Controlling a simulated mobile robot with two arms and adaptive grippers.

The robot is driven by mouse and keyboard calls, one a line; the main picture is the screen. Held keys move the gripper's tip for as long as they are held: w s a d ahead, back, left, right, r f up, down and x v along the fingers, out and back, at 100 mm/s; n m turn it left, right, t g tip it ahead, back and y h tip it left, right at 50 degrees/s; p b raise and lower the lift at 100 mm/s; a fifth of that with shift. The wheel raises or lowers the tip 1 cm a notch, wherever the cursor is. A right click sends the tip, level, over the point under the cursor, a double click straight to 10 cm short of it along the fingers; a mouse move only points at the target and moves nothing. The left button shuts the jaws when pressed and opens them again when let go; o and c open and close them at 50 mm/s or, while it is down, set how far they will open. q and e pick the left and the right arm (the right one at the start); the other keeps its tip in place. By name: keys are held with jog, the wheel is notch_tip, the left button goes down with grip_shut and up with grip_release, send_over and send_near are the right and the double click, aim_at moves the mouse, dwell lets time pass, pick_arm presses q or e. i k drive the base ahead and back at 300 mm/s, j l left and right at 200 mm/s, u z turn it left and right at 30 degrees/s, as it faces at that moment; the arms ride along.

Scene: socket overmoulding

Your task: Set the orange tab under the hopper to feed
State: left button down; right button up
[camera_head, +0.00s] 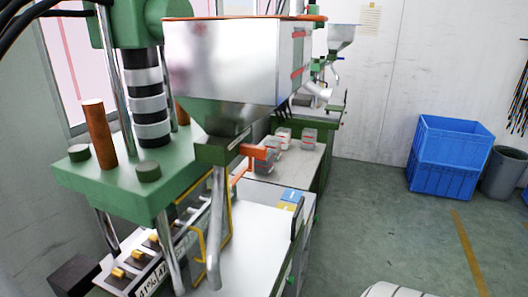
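The orange tab (256,152) sticks out to the right from the green block (222,150) under the hopper. The hopper (238,62) is a large grey metal box that narrows downward into that block. Nothing touches the tab in this view. Which setting the tab stands at cannot be read from here. A second, thin orange piece (240,172) slants down below the tab. Neither of my grippers is in view.
The green moulding machine (125,180) fills the left, with a pale worktop (250,240) in front. Behind stand grey parts (283,138) on a bench and another hopper (341,36). Blue crates (447,155) and a grey bin (504,173) are at right. The floor between is clear.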

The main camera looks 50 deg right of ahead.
aim_at(256, 151)
jog(key=z, duration=1.6)
jog(key=l, duration=0.95)
